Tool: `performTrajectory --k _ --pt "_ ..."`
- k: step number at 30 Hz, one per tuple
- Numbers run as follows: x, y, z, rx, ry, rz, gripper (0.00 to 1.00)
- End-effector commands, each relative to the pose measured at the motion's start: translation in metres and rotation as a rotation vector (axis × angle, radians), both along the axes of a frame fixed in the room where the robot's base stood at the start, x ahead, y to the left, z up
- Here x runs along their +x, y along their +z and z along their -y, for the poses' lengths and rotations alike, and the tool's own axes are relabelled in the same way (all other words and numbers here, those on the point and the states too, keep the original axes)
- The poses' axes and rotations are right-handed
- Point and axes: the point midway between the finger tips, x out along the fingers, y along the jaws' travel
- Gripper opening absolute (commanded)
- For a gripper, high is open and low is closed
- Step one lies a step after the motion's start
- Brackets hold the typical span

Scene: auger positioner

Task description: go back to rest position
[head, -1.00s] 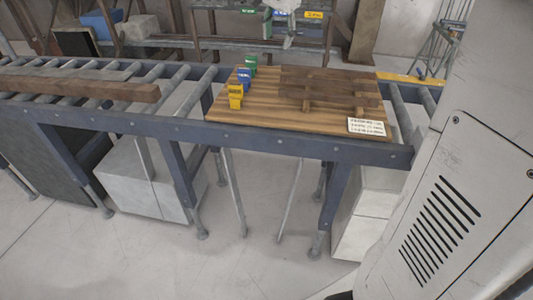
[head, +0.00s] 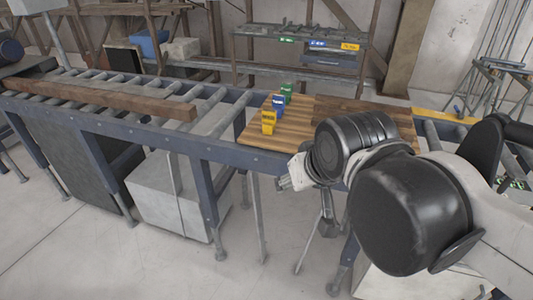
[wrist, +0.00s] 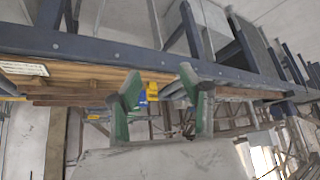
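My gripper (wrist: 160,78) shows in the wrist view with its two green-padded fingers spread apart and nothing between them. In the head view my black and white arm reaches in from the right, in front of the table's edge. A yellow box (head: 269,122), a blue box (head: 278,105) and a green box (head: 286,91) stand in a row at the board's left, clear of the arm.
A roller conveyor (head: 205,105) with a blue frame runs across the view, with wooden beams (head: 110,97) on its left. A rack (head: 300,45) with coloured labels stands behind. Grey blocks (head: 175,205) sit below. Front left floor is clear.

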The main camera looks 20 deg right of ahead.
Motion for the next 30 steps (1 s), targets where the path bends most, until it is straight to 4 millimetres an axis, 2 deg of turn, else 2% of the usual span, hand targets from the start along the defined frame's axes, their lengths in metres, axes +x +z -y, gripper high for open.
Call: performTrajectory --k 4,17,30 --pt "-0.011 -0.011 -0.004 -0.020 0.040 0.012 0.39" --pt "-0.012 -0.018 -0.005 -0.023 0.045 0.014 0.39" --pt "-0.012 -0.087 -0.004 -0.022 0.044 0.014 0.39"
